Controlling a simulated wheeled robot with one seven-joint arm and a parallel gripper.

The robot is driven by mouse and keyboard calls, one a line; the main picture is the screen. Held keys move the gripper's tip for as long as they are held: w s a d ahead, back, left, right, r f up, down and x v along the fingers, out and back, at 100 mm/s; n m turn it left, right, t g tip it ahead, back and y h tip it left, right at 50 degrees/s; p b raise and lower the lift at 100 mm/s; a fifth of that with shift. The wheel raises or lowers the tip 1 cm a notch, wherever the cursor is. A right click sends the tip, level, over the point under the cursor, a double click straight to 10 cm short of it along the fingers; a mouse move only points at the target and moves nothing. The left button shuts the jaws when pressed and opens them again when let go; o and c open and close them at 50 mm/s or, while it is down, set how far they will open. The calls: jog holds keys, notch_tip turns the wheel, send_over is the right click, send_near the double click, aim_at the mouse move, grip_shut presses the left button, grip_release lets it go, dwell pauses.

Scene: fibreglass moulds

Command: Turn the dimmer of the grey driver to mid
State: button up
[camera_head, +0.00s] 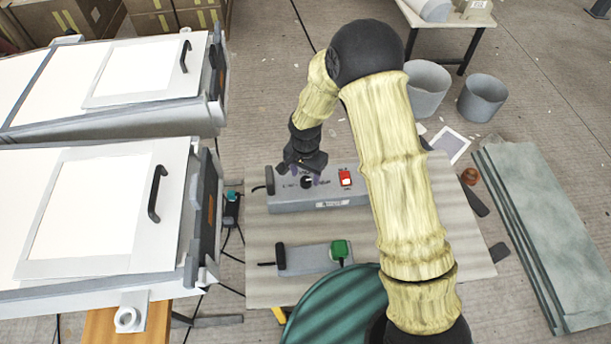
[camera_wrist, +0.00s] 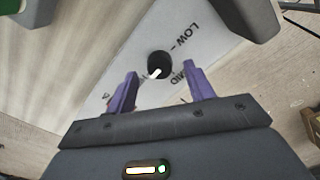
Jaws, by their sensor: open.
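The grey driver (camera_head: 334,199) is a long grey box on the table under my arm, with a red switch (camera_head: 346,177) towards its right end. Its dimmer is a small black knob (camera_wrist: 159,65) with a white pointer mark, and it also shows in the head view (camera_head: 307,182). The words LOW and MID are printed beside the knob; other lettering is partly hidden. My gripper (camera_wrist: 160,88) is open, its two purple fingers on either side of the space just in front of the knob in the wrist view. I cannot tell whether a finger touches it.
A second grey box with a green switch (camera_head: 340,249) lies nearer on the table (camera_head: 262,225). A dark green round thing (camera_head: 335,310) is at the front. Two white moulds (camera_head: 150,215) stand at the left, grey buckets (camera_head: 483,97) and green sheets (camera_head: 545,225) at the right.

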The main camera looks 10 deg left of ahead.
aim_at(306, 182)
jog(key=shift+f, duration=1.15)
jog(key=shift+c, duration=0.2)
jog(key=c, duration=0.9)
jog(key=shift+c, duration=0.2)
